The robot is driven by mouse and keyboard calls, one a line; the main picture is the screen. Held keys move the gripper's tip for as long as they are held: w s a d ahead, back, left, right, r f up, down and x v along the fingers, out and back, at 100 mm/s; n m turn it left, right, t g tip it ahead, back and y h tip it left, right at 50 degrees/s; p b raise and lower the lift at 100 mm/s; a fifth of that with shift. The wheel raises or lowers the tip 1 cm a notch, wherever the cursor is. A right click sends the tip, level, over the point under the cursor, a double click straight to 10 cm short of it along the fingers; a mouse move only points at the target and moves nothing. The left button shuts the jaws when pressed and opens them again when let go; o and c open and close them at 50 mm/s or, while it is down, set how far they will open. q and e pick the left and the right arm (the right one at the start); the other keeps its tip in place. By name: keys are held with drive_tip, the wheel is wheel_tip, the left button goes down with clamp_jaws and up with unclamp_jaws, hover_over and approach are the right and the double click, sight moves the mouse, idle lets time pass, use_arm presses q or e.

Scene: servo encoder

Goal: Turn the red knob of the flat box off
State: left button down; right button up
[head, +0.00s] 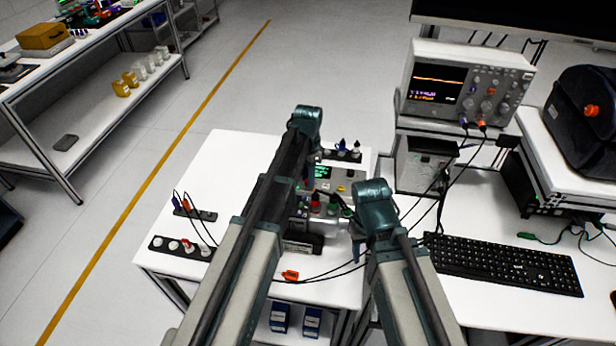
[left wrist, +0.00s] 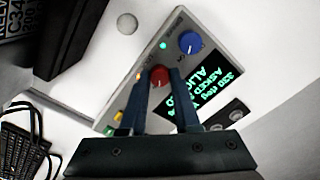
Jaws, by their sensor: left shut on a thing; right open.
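The flat box (left wrist: 172,32) is grey, with a red knob (left wrist: 160,76), a blue knob (left wrist: 190,42), a lit green text display (left wrist: 205,90) and small coloured lights. In the left wrist view my left gripper (left wrist: 156,84) has its two fingers on either side of the red knob, shut on it. In the head view the box (head: 348,174) is partly hidden behind my left arm, and my left gripper (head: 309,182) points down over it. My right gripper (head: 357,246) is open and empty, nearer the front edge of the white table.
Red and green plugs (head: 318,207) stand on another device just in front of the box. A black strip with round sockets (head: 181,247) and cables lie at the table's left. An oscilloscope (head: 465,85) and keyboard (head: 500,263) are at the right. The table's back left is clear.

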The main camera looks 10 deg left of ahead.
use_arm(q)
drive_tip(key=n, duration=0.5)
drive_tip(key=shift+n, duration=3.1)
drive_tip(key=c, duration=0.6)
unclamp_jaws()
use_arm(e)
drive_tip(key=shift+r, duration=0.1)
use_arm(q)
wheel_tip(320, 180, up, 14)
drive_tip(key=p, duration=1.3)
drive_tip(key=shift+f+p, duration=0.1)
drive_tip(key=shift+p, duration=0.3)
use_arm(e)
wheel_tip(320, 180, up, 14)
drive_tip(key=shift+f, duration=0.2)
